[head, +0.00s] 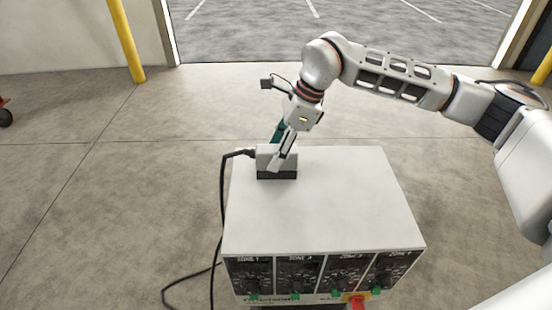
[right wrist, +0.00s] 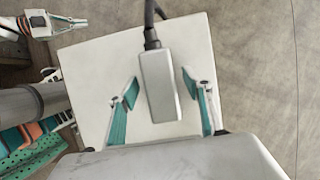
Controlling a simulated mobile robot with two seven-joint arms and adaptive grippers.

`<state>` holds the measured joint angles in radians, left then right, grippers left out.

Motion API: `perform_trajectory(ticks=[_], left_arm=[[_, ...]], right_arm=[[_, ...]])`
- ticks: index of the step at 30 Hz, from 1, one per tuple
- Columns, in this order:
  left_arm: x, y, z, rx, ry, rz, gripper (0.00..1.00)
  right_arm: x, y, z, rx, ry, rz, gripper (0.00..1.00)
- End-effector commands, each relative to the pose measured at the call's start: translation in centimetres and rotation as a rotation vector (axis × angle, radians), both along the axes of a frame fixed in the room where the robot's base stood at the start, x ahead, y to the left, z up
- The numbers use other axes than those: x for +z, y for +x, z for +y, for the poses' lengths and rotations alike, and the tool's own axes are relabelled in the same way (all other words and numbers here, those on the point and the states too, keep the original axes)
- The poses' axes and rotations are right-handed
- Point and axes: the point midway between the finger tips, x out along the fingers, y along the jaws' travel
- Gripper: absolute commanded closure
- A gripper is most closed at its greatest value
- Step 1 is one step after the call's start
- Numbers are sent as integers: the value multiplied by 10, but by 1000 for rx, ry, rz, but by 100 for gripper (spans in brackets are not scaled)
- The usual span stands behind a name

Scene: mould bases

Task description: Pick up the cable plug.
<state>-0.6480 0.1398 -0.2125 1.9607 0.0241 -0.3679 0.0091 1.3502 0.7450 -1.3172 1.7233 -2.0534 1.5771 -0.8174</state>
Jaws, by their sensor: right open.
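The cable plug (head: 265,159) is a grey block with a dark lower part at the back left of the pale control box's top. A black cable leaves its left side in the head view. My right gripper (head: 281,153) is down at the plug. In the right wrist view the plug (right wrist: 160,90) lies between the teal fingers of the open right gripper (right wrist: 161,82), with a gap on each side. What looks like my left gripper (right wrist: 62,21) shows at the top left there; its opening is unclear. It is not in the head view.
The control box (head: 325,215) has a bare top around the plug and a front panel with several dials and a red switch (head: 357,302). The black cable (head: 222,205) hangs down its left side to the floor. Yellow posts (head: 126,40) flank the doorway behind.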

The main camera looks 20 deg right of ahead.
Motion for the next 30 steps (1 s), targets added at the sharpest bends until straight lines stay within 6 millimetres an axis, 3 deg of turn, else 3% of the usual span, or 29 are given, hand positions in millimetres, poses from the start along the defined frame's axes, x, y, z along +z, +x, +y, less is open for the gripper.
perform_trajectory(ticks=[9,15,25,30], left_arm=[[1,1,0,1,0,-2,100],[1,1,0,0,0,-3,100],[2,1,0,0,0,-3,100],[2,1,0,0,0,-3,100]], right_arm=[[-1,0,0,0,0,0,53],[-1,0,0,0,0,0,100],[2,0,0,1,1,-2,100],[13,1,0,0,2,-5,100]])
